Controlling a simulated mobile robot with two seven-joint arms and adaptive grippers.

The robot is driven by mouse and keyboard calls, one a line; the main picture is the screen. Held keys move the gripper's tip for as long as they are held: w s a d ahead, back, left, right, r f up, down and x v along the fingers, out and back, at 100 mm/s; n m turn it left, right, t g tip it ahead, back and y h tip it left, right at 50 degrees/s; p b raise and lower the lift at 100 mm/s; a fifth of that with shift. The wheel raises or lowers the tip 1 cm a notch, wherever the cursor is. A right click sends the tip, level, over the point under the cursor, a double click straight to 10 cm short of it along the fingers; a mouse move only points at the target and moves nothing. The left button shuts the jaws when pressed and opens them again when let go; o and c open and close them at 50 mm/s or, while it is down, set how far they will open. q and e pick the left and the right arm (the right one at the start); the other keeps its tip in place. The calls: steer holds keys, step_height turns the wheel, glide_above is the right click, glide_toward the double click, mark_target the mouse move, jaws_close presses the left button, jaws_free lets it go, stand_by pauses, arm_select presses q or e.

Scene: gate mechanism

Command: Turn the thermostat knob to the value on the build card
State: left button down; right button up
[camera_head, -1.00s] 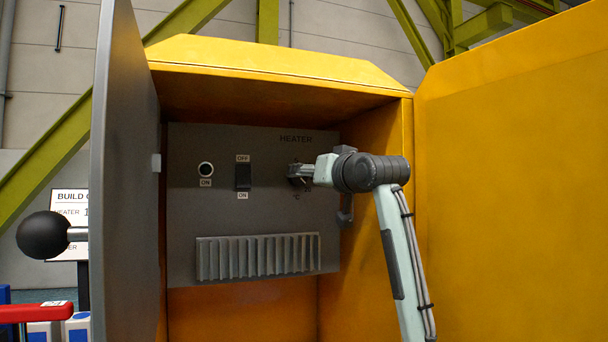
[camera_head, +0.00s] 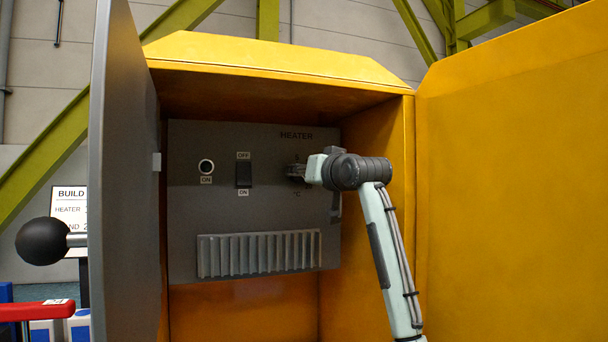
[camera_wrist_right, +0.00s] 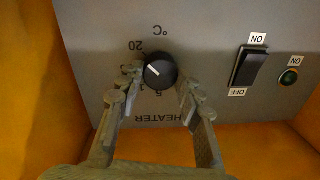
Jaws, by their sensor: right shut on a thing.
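The thermostat knob (camera_wrist_right: 160,71) is a black round dial on the grey heater panel (camera_head: 210,220). In the right wrist view, which is upside down, its white pointer mark lies between the 15 and the 20. My right gripper (camera_wrist_right: 159,82) has its two fingers on either side of the knob and is shut on it. In the head view the right gripper (camera_head: 298,171) hides most of the knob. The build card (camera_head: 68,207) stands behind the grey door at the left. The door hides part of it, and its heater value cannot be read. My left gripper is not in view.
The panel also carries a rocker switch (camera_head: 243,174), a round button (camera_head: 206,166) and a ribbed vent (camera_head: 258,254). Yellow cabinet walls enclose it. An open grey door (camera_head: 122,170) stands left, a yellow door (camera_head: 510,180) right. A black ball handle (camera_head: 43,241) sticks out at left.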

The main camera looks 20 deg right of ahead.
steer(key=shift+n, duration=0.3)
steer(key=shift+r+n, duration=0.1)
steer(key=shift+n, duration=3.9)
steer(key=shift+a, duration=0.1)
steer(key=o, duration=1.2)
steer(key=shift+c, duration=0.2)
steer(key=shift+g, duration=0.3)
